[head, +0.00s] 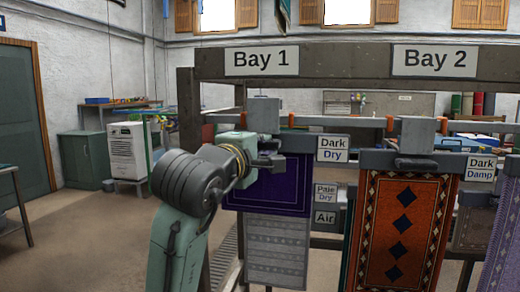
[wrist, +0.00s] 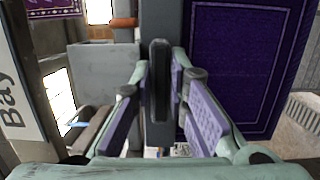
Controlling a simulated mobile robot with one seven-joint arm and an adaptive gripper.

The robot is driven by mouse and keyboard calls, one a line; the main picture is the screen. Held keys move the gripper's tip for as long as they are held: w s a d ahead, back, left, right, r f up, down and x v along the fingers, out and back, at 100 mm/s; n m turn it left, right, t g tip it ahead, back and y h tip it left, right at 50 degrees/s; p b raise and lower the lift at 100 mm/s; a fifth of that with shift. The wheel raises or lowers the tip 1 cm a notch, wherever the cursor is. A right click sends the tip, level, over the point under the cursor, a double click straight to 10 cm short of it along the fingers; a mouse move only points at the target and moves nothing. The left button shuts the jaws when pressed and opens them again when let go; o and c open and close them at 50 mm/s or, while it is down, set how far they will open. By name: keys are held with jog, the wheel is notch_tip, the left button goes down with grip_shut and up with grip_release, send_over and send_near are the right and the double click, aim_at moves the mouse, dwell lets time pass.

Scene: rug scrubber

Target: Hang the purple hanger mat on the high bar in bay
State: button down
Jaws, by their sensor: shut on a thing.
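The purple hanger mat (head: 285,190) hangs upright below its grey hanger in Bay 1, just right of my gripper. The hanger has a grey top block (head: 263,114) at the level of the high bar (head: 340,122). I cannot tell whether the block bears on the bar. My gripper (head: 270,153) is in front of the hanger, shut on its dark grip. In the wrist view, my gripper (wrist: 163,85) has its pads on both sides of the dark grip (wrist: 158,60), and the purple mat (wrist: 235,65) fills the right side.
A "Dark Dry" label (head: 333,148) is beside the mat. A pale grey mat (head: 277,250) hangs lower in Bay 1. An orange patterned mat (head: 405,225) hangs in Bay 2. Orange pieces (head: 390,122) sit along the bar.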

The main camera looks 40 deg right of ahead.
jog(key=shift+w+x, duration=0.2)
jog(key=shift+x, duration=1.15)
jog(key=shift+w+a+f+b, duration=0.1)
jog(key=shift+f+b, duration=0.85)
jog(key=shift+f, duration=0.5)
